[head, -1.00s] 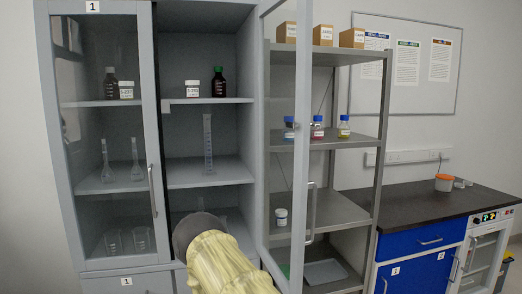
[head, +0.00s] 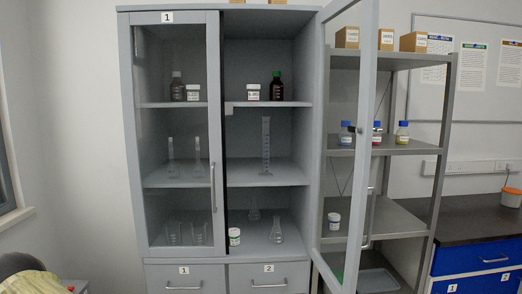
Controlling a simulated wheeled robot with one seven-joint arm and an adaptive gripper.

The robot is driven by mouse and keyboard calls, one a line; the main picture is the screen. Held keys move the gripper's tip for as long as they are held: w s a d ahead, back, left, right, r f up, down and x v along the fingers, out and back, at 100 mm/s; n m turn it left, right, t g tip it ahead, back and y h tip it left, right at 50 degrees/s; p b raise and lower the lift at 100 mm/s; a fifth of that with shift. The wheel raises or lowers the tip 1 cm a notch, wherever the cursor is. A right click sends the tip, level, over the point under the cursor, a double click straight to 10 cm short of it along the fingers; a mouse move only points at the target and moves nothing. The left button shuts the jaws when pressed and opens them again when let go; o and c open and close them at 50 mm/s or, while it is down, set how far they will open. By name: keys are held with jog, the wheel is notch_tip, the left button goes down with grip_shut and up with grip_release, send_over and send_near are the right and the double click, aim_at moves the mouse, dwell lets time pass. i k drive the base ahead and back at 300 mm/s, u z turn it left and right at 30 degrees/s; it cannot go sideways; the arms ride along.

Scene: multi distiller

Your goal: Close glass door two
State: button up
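Glass door two (head: 366,105) is the right door of the grey cabinet (head: 135,130). It stands wide open, swung out toward me at the cabinet's right side. Its handle (head: 368,218) is on the free edge side, low on the door. The right compartment behind it is uncovered. The left glass door (head: 180,120), under the label 1, is shut. My gripper is not in view; only a yellowish part of my arm shows at the bottom left corner, well left of the open door.
Bottles, a measuring cylinder (head: 266,145) and flasks stand on the right compartment's shelves. A metal rack (head: 400,150) with bottles and boxes stands behind and right of the open door. A dark-topped counter (head: 480,220) is at far right. Drawers lie below the cabinet doors.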

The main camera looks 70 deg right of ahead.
aim_at(347, 31)
jog(key=u, duration=0.6)
jog(key=k, duration=1.65)
jog(key=z, duration=2.35)
jog(key=i, duration=0.5)
jog(key=z, duration=1.6)
jog(key=k, duration=0.8)
jog(key=u, duration=0.75)
